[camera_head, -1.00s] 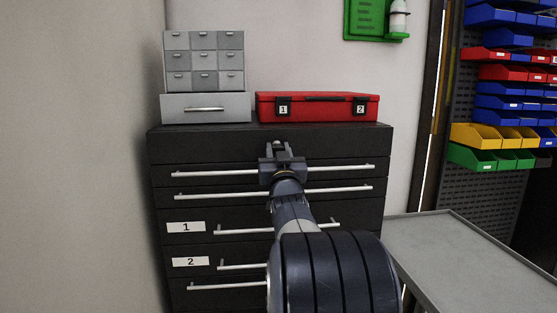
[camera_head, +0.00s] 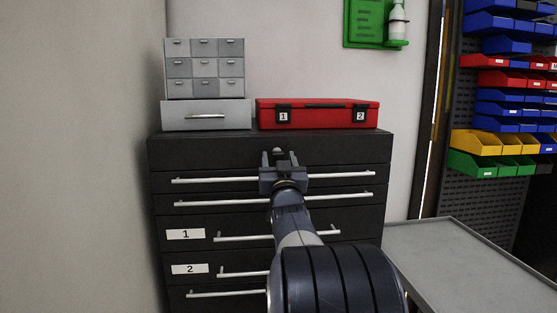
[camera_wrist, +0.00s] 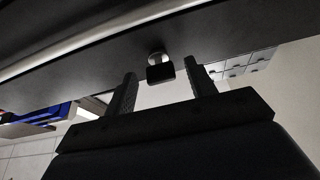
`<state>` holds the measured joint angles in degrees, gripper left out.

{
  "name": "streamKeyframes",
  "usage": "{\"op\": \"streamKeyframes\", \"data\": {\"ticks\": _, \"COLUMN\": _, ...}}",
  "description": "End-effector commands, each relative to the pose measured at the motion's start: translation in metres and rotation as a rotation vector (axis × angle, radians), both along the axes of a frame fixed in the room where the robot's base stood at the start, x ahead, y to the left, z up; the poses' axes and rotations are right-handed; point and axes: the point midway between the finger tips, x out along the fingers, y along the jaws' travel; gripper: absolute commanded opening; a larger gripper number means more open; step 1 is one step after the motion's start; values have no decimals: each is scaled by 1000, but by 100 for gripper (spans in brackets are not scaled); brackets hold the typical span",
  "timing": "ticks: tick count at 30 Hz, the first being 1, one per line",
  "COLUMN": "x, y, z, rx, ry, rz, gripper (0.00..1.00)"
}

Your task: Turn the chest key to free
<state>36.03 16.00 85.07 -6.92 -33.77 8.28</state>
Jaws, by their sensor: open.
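The black chest (camera_head: 335,152) of drawers stands against the wall, with long silver handles. Its key (camera_wrist: 160,70) shows in the wrist view as a dark grip on a round silver lock on the chest's front. In the head view the key (camera_head: 276,151) is a small light spot, partly hidden by my gripper (camera_head: 276,158). My gripper is open, in front of the top panel. In the wrist view its two fingers (camera_wrist: 158,90) stand on either side of the key, apart from it. I cannot tell how deep the key sits between them.
A red case (camera_head: 318,114) and a grey small-drawer cabinet (camera_head: 205,70) stand on the chest. Drawer handles (camera_head: 220,180) stick out just below my gripper. A grey table (camera_head: 470,255) is at the right. Coloured bins (camera_head: 490,142) hang beyond it.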

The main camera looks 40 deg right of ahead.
Motion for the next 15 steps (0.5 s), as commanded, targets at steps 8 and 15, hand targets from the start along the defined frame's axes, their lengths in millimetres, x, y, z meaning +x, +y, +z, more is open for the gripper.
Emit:
{"op": "streamKeyframes", "data": {"ticks": 8, "x": -41, "y": 25, "z": -21, "rx": -1, "ry": -2, "rz": 0, "gripper": 53}}
{"op": "streamKeyframes", "data": {"ticks": 15, "x": -68, "y": 42, "z": -34, "rx": 0, "ry": -2, "rz": 0, "gripper": 53}}
